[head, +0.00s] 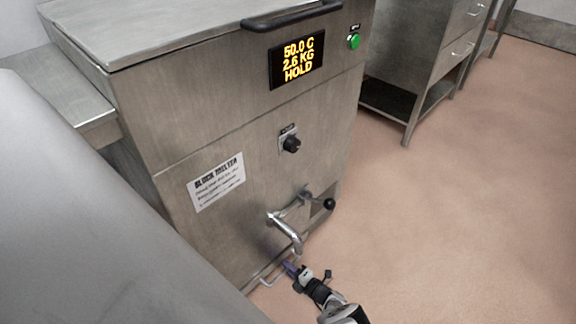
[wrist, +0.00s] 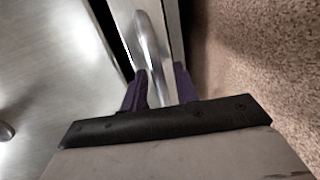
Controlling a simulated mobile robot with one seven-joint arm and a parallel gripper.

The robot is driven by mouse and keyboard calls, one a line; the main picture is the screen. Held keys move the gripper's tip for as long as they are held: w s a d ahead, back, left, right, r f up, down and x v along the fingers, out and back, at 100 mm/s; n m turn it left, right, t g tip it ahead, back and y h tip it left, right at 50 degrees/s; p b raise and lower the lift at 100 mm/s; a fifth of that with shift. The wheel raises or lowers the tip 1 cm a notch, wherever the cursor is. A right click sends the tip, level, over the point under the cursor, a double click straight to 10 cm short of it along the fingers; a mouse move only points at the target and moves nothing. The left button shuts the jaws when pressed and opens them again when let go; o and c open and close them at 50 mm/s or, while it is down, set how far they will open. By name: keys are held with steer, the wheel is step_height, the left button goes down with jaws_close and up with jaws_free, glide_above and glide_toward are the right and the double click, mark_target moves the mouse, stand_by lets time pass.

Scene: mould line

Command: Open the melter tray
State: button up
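The block melter (head: 170,110) is a steel cabinet with a label on its front. The tray's wire-like handle (head: 266,281) shows low at its base in the head view. In the wrist view the metal handle (wrist: 150,45) runs down between my gripper's purple fingers. My gripper (head: 289,267) is low at the cabinet's foot, beside the handle. In the wrist view my gripper (wrist: 160,88) has its fingers apart, one on each side of the bar, and they do not look closed on it. The narrow tray front (wrist: 176,30) is partly hidden by the handle.
A curved spout (head: 285,232) and a black-knobbed lever (head: 328,204) project just above my gripper. The display (head: 297,61) reads 50.0 C, 2.6 KG, HOLD. A steel table (head: 420,60) stands behind. The floor (head: 450,220) to the right is clear.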

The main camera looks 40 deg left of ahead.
steer(key=shift+a, duration=0.3)
jaws_close()
